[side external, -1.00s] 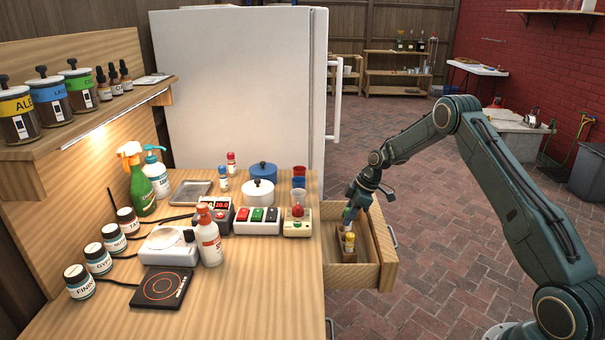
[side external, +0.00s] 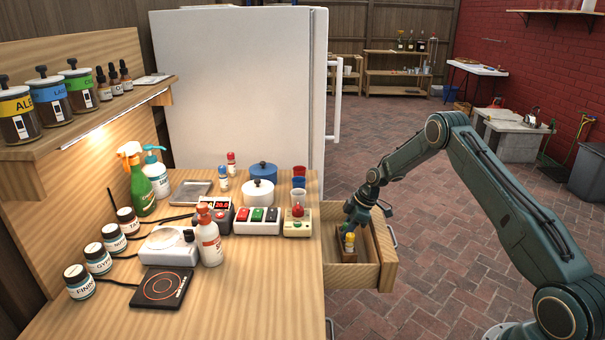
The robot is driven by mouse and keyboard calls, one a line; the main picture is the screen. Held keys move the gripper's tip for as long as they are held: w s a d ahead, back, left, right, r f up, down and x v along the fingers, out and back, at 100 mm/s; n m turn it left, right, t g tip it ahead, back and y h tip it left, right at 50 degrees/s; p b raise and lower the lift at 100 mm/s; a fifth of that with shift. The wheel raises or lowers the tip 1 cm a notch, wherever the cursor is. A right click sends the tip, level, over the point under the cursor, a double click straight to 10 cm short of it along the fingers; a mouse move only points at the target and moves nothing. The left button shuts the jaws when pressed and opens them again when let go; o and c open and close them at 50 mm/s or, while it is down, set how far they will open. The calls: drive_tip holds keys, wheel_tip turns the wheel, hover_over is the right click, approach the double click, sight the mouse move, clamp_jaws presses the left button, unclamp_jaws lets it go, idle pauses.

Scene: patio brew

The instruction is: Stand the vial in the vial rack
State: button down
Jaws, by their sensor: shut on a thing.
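The vial rack (side external: 347,256) is a small brown wooden block inside the open drawer (side external: 368,277) at the right end of the bench. A yellow-topped vial (side external: 349,240) shows at the rack, just below my gripper. My gripper (side external: 349,226) points down into the drawer directly over the rack and is shut on a vial. Its jaws and the held vial are small and partly hidden, so I cannot tell how far the held vial is in the rack or whether the yellow-topped one is the same vial.
The drawer walls surround the rack closely, with some bare floor beside it. The bench to the left holds a button box (side external: 258,221), a white-and-red bottle (side external: 208,240), a hot plate (side external: 161,288) and a white pot (side external: 258,193). Open brick floor lies right of the drawer.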

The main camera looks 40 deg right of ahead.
drive_tip(key=shift+f, duration=0.1)
drive_tip(key=c, duration=1.5)
unclamp_jaws()
drive_tip(key=v, duration=1.2)
drive_tip(key=shift+r, duration=0.2)
